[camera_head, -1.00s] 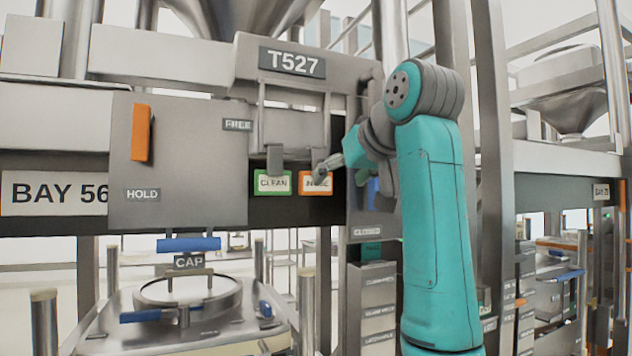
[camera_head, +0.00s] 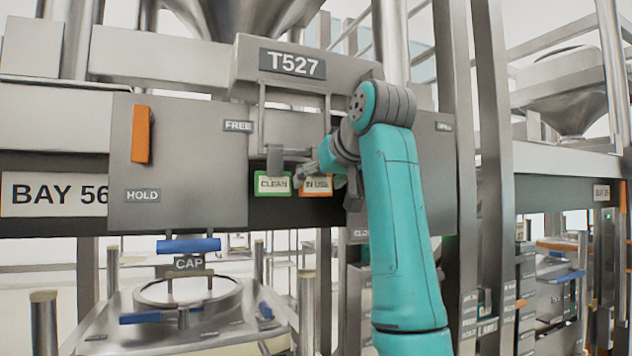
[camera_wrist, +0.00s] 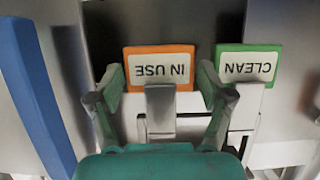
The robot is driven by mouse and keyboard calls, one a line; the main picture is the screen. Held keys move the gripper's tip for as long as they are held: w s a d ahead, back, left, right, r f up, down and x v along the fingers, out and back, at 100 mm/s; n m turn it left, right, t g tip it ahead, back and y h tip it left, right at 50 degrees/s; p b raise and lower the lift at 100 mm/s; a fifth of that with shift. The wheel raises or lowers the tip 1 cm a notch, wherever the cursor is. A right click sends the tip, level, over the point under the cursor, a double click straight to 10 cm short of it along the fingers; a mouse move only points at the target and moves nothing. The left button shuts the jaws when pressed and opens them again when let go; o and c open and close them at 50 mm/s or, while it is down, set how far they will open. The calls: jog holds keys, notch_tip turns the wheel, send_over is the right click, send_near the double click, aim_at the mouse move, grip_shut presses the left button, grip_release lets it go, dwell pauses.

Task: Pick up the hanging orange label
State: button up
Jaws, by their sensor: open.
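The orange label (camera_head: 316,184), marked IN USE, hangs on a grey clip on the machine front, just right of a green label (camera_head: 273,183) marked CLEAN. In the wrist view the orange label (camera_wrist: 160,68) appears upside down, with the green label (camera_wrist: 248,64) to its right. My gripper (camera_wrist: 160,90) is open, its two fingertips on either side of the orange label's lower part and grey clip. Nothing is held. In the head view my gripper (camera_head: 306,178) partly covers the orange label. I cannot tell whether a fingertip touches the label.
A blue bar (camera_wrist: 36,95) stands at the left in the wrist view. A panel with an orange handle (camera_head: 141,134) is left of the labels. A grey post (camera_head: 466,150) is right of my arm.

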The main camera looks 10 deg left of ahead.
jog(key=shift+x, duration=0.9)
jog(key=c, duration=0.7)
jog(key=shift+r, duration=0.25)
jog(key=shift+r, duration=0.3)
jog(key=shift+r, duration=0.25)
